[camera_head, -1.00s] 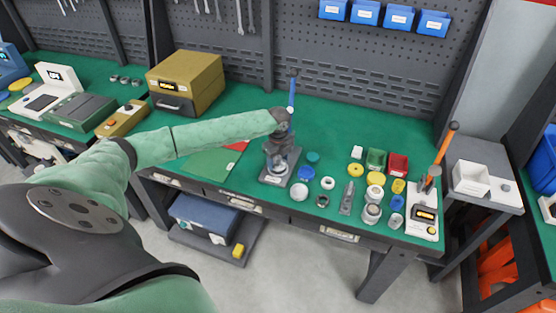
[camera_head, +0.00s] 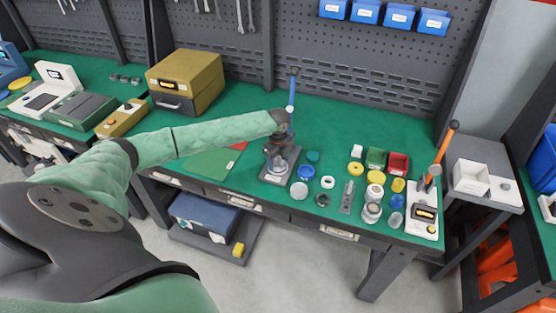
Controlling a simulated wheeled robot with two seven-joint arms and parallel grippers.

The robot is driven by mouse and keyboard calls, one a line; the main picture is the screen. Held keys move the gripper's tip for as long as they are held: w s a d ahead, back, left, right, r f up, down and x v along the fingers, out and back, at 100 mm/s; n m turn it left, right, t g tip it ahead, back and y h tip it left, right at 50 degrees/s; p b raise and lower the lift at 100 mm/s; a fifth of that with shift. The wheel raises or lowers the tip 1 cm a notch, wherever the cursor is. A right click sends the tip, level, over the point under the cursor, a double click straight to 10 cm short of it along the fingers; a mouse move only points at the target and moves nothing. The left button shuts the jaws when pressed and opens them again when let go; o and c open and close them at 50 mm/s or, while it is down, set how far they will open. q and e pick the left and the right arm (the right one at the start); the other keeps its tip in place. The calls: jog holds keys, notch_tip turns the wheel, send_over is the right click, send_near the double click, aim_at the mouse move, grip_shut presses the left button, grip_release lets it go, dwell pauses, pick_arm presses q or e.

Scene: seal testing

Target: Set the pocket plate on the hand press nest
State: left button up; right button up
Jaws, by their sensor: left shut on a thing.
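The hand press (camera_head: 267,178) stands near the front edge of the green bench, with a dark base and a blue upright lever (camera_head: 291,95). My left arm reaches in from the left. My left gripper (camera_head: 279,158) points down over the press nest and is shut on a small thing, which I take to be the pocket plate. The plate is mostly hidden by the gripper and press, and I cannot tell whether it touches the nest. My right gripper is not in view.
Several small round parts, a green bin (camera_head: 376,158) and a red bin (camera_head: 398,163) stand right of the press. A tester with an orange-tipped lever (camera_head: 425,222) is at the right end. A yellow box (camera_head: 186,82) stands back left. Bench behind the press is clear.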

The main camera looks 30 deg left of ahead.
pick_arm(q)
jog(key=shift+f, duration=0.15)
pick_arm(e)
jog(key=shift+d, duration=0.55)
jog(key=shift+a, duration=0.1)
pick_arm(q)
jog(key=shift+f, duration=0.15)
jog(key=o, duration=1.1)
jog(key=shift+r+p, duration=2.05)
jog(key=shift+r, duration=0.45)
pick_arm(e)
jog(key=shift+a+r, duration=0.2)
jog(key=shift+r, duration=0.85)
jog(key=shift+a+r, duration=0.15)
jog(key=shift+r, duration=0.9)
